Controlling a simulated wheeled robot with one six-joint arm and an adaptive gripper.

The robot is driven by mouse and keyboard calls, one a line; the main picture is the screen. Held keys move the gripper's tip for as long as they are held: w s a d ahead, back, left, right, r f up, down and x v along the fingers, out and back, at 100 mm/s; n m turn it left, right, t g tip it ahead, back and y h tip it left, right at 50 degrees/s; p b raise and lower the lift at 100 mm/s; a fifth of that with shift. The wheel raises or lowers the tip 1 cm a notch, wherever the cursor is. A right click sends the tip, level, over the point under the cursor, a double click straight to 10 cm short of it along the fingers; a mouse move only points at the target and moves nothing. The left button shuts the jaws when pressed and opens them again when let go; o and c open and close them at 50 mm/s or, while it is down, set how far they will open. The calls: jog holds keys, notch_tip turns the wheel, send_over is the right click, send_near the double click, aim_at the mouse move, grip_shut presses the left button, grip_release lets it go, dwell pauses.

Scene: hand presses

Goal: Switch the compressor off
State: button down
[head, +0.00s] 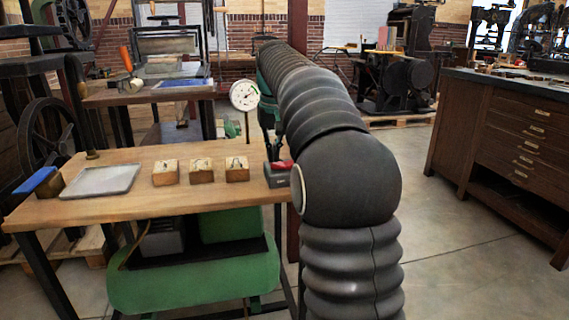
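A green compressor tank (195,280) sits under the wooden table (125,205). A small dark grey box (278,181) with a red part (280,166) on top stands at the table's right edge, partly behind my arm; it looks like a switch, but I cannot tell its position. A round white gauge (244,95) stands on a thin stem behind the table's right end. My dark ribbed arm rises at the right of the table and reaches away toward the back.
Several wooden blocks (201,171), a grey metal plate (95,181) and a blue-topped tool (40,182) lie on the table. A drawer cabinet (510,140) stands at right. Open floor (445,245) lies between it and my arm. Presses stand behind.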

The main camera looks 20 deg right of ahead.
jog(key=shift+f, duration=0.25)
jog(key=shift+d+r, duration=0.1)
notch_tip(320, 180, up, 5)
jog(key=p, duration=0.4)
jog(key=shift+r, duration=0.9)
jog(key=shift+s, duration=0.1)
